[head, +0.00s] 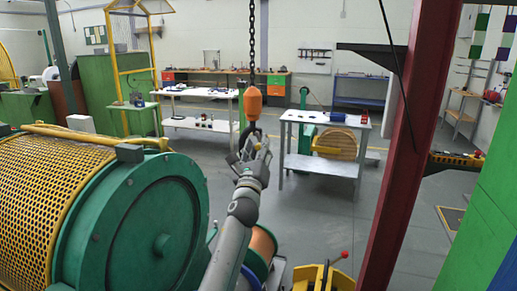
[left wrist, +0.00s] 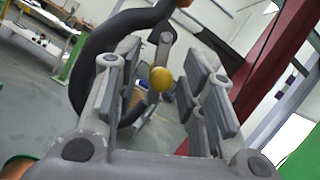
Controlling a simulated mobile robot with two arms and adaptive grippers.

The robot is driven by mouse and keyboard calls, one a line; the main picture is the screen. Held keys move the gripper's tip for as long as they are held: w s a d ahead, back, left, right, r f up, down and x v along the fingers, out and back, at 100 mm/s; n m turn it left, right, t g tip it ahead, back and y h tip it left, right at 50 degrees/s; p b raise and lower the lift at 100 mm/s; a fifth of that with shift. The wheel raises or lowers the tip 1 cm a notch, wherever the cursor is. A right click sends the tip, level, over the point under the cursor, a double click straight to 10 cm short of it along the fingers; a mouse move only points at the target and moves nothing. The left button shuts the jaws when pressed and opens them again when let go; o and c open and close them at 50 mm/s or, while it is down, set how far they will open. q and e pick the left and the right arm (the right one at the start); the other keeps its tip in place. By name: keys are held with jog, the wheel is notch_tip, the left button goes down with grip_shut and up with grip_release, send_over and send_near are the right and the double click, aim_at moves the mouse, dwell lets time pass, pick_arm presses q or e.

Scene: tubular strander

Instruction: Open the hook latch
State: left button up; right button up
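A black hook (left wrist: 97,62) hangs under an orange hook block (head: 252,103) on a chain. In the left wrist view its curve passes at the left, partly hidden behind a finger. A grey latch arm (left wrist: 165,45) with a pin spans the hook's mouth, and a yellow ball (left wrist: 161,78) shows at its lower end. My left gripper (head: 257,147) is raised at the hook. In the left wrist view its fingers (left wrist: 168,95) are spread, with the yellow ball in the gap between them and no contact visible. My right gripper is not in view.
A large green drum machine with a yellow mesh guard (head: 50,185) fills the left. A red column (head: 410,150) stands at the right. White worktables (head: 330,122) stand behind the hook. Open floor (head: 310,220) lies between.

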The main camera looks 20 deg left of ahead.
pick_arm(q)
jog(key=c, duration=0.6)
grip_shut()
jog(key=shift+d+n, duration=0.1)
jog(key=shift+n, duration=0.2)
jog(key=shift+d+r+n+g+y+b, duration=0.15)
jog(key=shift+n+y+b, duration=0.15)
jog(key=shift+n, duration=0.25)
jog(key=shift+d+f+n+g+y+b, duration=0.1)
jog(key=shift+n+g+y+b, duration=0.05)
jog(key=shift+n+y, duration=0.35)
jog(key=shift+d+r+n+g+y+p, duration=0.35)
jog(key=shift+n+g, duration=0.3)
jog(key=shift+n, duration=1.25)
jog(key=shift+d+r+n+g+y+p, duration=0.25)
jog(key=shift+r+n+g+p, duration=0.3)
jog(key=shift+n, duration=1.4)
jog(key=shift+d+r+n+g+y+p, duration=0.25)
jog(key=shift+r+n+g+y, duration=0.4)
jog(key=shift+n, duration=1.25)
jog(key=shift+f+h, duration=0.15)
jog(key=shift+h, duration=0.1)
